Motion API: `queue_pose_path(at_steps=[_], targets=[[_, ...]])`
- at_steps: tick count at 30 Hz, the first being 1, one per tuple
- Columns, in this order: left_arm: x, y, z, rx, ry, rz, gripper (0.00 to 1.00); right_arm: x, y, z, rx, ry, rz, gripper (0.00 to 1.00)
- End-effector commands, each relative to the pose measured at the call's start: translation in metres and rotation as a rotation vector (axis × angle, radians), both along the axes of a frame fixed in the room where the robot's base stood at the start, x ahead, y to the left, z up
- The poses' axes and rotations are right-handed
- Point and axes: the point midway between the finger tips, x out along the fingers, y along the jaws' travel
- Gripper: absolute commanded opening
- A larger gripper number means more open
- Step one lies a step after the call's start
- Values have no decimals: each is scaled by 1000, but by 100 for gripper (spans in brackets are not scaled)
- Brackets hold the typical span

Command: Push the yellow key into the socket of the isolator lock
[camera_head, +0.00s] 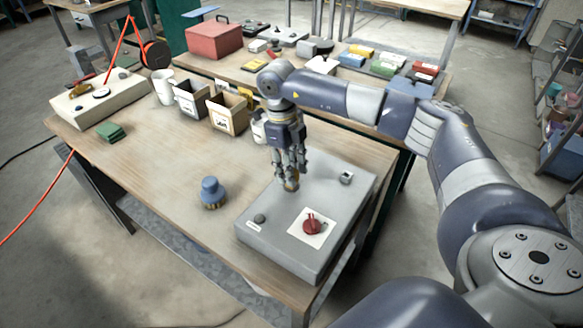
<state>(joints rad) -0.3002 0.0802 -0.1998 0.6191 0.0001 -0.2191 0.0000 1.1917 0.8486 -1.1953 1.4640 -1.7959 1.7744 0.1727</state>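My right gripper (289,174) points straight down over the far left part of a grey box (278,241). A small brass-yellow piece (291,186), which may be the yellow key, shows at its fingertips. The fingers hide most of it, and I cannot tell whether they grip it or whether it sits in a socket. On the box top are a red rotary knob (312,225) on a white plate, a black button (260,218) and a small metal fitting (346,177). Which part is the isolator lock's socket is unclear. My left gripper is out of view.
A blue-topped brush (212,192) stands left of the box on the wooden table (165,185). The table's front left is clear.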

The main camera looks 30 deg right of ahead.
Motion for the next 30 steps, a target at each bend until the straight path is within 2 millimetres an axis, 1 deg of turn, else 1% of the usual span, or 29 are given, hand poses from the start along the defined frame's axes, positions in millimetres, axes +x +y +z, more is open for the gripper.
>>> queue_pose_path(at_steps=[2,5,15,18,21,24,30], targets=[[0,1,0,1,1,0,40,1,0,4,1,-2,0,35],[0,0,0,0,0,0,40,3,1,15,0,-3,0,35],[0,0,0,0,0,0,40,13,5,85,1,-4,0,35],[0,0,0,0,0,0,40,15,6,100,0,-3,0,35],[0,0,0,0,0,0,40,16,6,111,1,-2,0,35],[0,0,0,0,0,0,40,17,6,117,1,-1,0,35],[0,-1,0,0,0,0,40,17,6,119,1,0,0,35]])
